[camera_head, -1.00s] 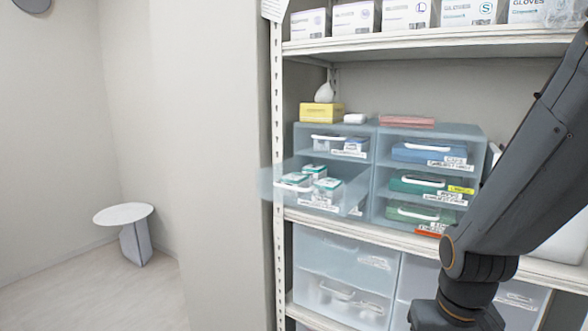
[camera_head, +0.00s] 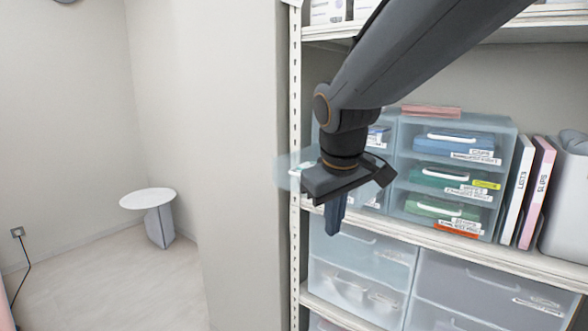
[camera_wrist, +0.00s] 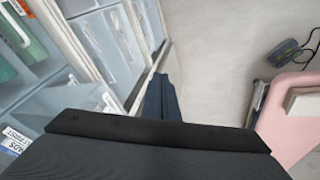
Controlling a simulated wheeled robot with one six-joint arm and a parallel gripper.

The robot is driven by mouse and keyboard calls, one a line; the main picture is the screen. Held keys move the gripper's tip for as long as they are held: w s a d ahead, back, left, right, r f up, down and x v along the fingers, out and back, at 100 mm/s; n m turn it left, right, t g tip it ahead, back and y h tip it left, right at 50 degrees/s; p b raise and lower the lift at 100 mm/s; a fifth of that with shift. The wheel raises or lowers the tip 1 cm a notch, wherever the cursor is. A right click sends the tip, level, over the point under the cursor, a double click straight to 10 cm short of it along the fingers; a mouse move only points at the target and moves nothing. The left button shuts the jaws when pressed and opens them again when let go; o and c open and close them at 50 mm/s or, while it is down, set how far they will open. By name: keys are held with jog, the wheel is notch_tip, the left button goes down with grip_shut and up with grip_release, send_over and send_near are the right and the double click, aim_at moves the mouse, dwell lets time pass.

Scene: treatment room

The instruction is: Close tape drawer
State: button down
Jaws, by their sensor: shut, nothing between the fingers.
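The tape drawer, a translucent blue drawer (camera_head: 284,172) with small white-and-green boxes, juts out from the lower left of the small drawer unit (camera_head: 403,165). My wrist hides most of it in the head view, including its handle. My gripper (camera_head: 335,222) is shut and empty, its fingers pointing down in front of the drawer unit and the shelf edge. I cannot tell whether it touches the drawer. In the wrist view the shut fingers (camera_wrist: 162,98) show beyond the dark gripper body, with translucent drawer fronts to their left.
Closed drawers with blue and green contents fill the unit's right column. Larger clear bins (camera_head: 360,270) stand on the shelf below. Upright binders (camera_head: 525,190) stand to the right. A white metal shelf post (camera_head: 295,230) rises at the left. A small round table (camera_head: 148,199) stands far left on open floor.

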aim_at(302, 166)
jog(key=w+a+r+n+t, duration=0.15)
jog(key=a+r, duration=0.25)
jog(key=r, duration=0.5)
jog(key=a+r+n+t, duration=0.15)
jog(key=a+r, duration=0.25)
jog(key=r, duration=0.4)
jog(key=shift+n, duration=0.3)
jog(key=shift+w+d+r+p+x, duration=0.25)
jog(key=shift+p+x, duration=0.4)
jog(key=shift+x, duration=1.35)
jog(key=shift+w+d+r+p+x, duration=0.1)
jog(key=shift+w+d+p+x, duration=0.3)
jog(key=shift+x, duration=1.65)
jog(key=shift+w+d+r+p+x, duration=0.1)
jog(key=shift+d+r+p+x, duration=0.15)
jog(key=shift+p+x, duration=1.2)
jog(key=shift+w+f+b, duration=0.3)
jog(key=shift+f+b, duration=0.2)
jog(key=shift+b, duration=0.1)
jog(key=shift+w+d, duration=0.1)
jog(key=shift+w, duration=0.05)
